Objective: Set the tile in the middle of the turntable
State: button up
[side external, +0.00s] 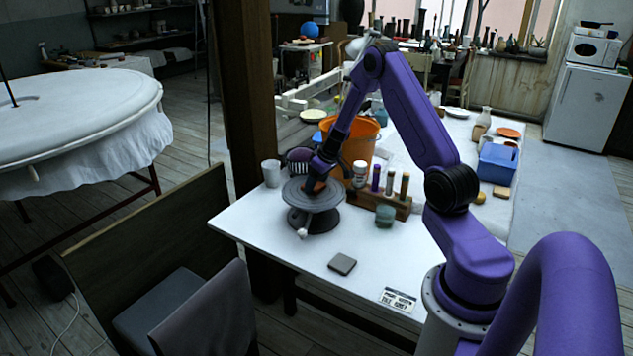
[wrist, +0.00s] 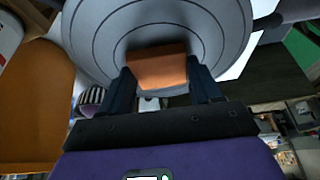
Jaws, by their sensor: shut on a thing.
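The tile is a small terracotta-orange block (wrist: 157,68), held between the two fingers of my gripper (wrist: 161,80) in the wrist view. My gripper (side external: 317,178) is shut on it and points down at the grey turntable (side external: 325,202). In the side view a bit of the orange tile (side external: 315,186) shows just at the disc's top, near its middle. The ringed turntable disc (wrist: 90,35) fills the upper wrist view behind the tile. I cannot tell whether the tile touches the disc. My fingers hide part of the tile in the side view.
An orange bucket (side external: 365,138) stands close behind the turntable. A wooden rack of tools (side external: 397,205) and a greenish jar (side external: 385,214) stand to its right, a white cup (side external: 271,173) to its left. A flat grey square (side external: 342,264) lies in front; the table around it is mostly clear.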

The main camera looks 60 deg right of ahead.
jog(key=o, duration=1.1)
jog(key=shift+f, duration=0.1)
jog(key=v, duration=1.2)
jog(key=s+a+r+n+g+y, duration=0.1)
jog(key=s+a+r+n, duration=0.15)
jog(key=a, duration=1.05)
jog(key=s+a+r+n+g+y, duration=0.1)
jog(key=s+a+r+n, duration=0.15)
jog(key=a, duration=1.05)
jog(key=s+a+n+g, duration=0.2)
jog(key=s+a+n, duration=0.2)
jog(key=s+a, duration=0.55)
jog(key=s+d+r+n+h, duration=0.1)
jog(key=s+n, duration=0.3)
jog(key=s, duration=1)
jog(key=shift+s+r, duration=0.25)
jog(key=shift+s, duration=0.1)
